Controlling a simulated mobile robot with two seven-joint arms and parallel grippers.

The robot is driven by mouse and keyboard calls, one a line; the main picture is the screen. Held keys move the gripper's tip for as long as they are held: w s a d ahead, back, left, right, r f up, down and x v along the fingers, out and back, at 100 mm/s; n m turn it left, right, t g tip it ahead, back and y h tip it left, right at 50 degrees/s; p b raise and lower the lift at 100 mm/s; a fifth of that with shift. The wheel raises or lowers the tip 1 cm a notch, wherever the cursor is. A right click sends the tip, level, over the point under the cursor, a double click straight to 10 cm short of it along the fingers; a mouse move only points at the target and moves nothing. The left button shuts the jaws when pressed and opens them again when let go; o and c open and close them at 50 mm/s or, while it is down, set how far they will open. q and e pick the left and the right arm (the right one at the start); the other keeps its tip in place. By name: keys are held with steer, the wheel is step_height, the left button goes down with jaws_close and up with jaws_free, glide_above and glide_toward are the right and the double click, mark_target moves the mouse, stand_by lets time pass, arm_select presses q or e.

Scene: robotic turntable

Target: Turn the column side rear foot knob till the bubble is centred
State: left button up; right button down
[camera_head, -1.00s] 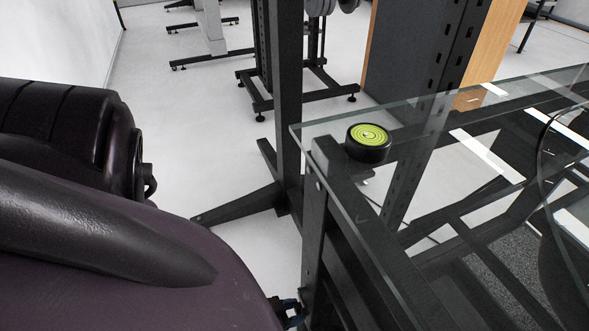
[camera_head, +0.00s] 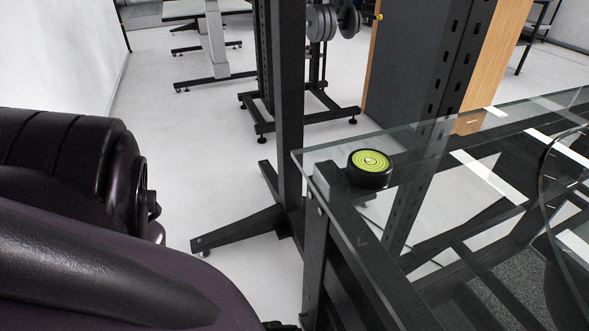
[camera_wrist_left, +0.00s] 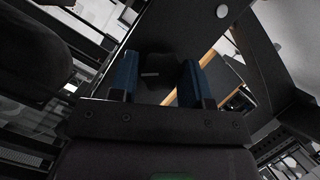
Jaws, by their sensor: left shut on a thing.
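A round bubble level (camera_head: 370,167) with a yellow-green face and black housing sits on the near left corner of the glass top (camera_head: 430,150). A small pale spot shows near the middle of its rings; its exact offset is too small to tell. In the left wrist view, my left gripper (camera_wrist_left: 158,78) has two blue fingers on either side of a dark knob (camera_wrist_left: 155,68) and is shut on it. In the head view this gripper is almost wholly hidden below the table's corner by my left arm. My right gripper is not in view.
The table's black frame (camera_head: 345,235) runs down from the corner beside my left arm. A black upright column (camera_head: 289,100) with a splayed floor foot (camera_head: 237,228) stands just behind it. A weight rack (camera_head: 310,105) is farther back. Pale floor lies between.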

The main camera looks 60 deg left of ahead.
arm_select(q)
steer(key=o, duration=0.9)
steer(key=p+v, duration=0.3)
steer(key=v, duration=0.7)
steer(key=shift+s+r, duration=0.15)
steer(key=shift+s, duration=0.25)
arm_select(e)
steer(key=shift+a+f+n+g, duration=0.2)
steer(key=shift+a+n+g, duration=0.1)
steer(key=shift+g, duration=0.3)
